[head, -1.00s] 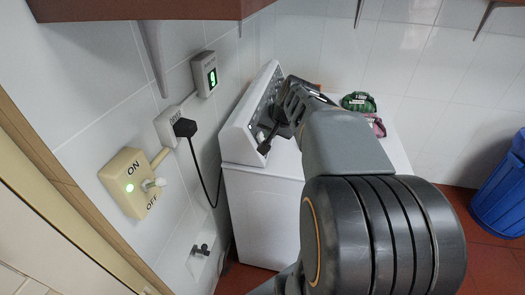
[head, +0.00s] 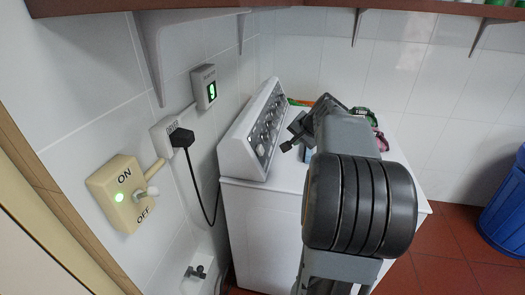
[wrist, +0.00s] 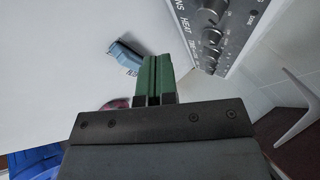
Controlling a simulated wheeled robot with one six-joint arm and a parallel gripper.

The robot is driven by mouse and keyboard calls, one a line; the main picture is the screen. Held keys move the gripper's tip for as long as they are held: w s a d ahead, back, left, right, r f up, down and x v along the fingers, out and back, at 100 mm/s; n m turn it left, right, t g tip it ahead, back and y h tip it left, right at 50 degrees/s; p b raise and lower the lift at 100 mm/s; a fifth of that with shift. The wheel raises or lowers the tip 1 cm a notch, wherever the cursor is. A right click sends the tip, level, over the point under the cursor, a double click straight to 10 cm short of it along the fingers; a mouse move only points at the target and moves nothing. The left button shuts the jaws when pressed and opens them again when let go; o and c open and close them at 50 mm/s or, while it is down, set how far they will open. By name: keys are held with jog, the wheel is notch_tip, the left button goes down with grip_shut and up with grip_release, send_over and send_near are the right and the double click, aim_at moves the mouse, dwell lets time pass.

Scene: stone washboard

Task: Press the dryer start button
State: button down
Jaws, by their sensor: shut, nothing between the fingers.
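The white dryer (head: 262,240) stands against the left wall with a sloped grey control panel (head: 262,130) along its top. In the wrist view the panel (wrist: 235,30) shows several round knobs and lettering including "HEAT". I cannot tell which control is the start button. My gripper (head: 287,145) is just right of the panel, above the dryer top, apart from the knobs. In the wrist view its green fingers (wrist: 153,75) are together and empty, left of the panel. My arm hides part of the dryer top.
A blue item (wrist: 125,56) lies on the dryer top. Green and pink items (head: 366,116) sit at its back right. A blue bin (head: 505,205) stands at right.

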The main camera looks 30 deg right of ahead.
jog(key=w+a+f, duration=0.3)
jog(key=w+a, duration=0.2)
jog(key=shift+a+f, duration=0.2)
jog(key=shift+f, duration=0.05)
jog(key=shift+w+a+f+b, duration=0.1)
jog(key=shift+w+a+b, duration=0.05)
jog(key=shift+b, duration=0.15)
dwell(2.0)
jog(key=shift+w+a+f, duration=0.1)
jog(key=shift+w+a, duration=0.05)
jog(key=shift+w+a+f, duration=0.35)
jog(key=shift+w+a, duration=0.15)
jog(key=shift+a, duration=0.05)
dwell(1.4)
jog(key=shift+s+d, duration=0.1)
jog(key=shift+d, duration=0.05)
jog(key=shift+s+d+r, duration=0.55)
jog(key=shift+s+d, duration=0.1)
dwell(0.4)
jog(key=shift+s+d+r, duration=0.55)
jog(key=shift+s+d, duration=0.25)
jog(key=shift+d, duration=0.05)
jog(key=shift+s+d+r, duration=0.5)
jog(key=shift+s+d, duration=0.3)
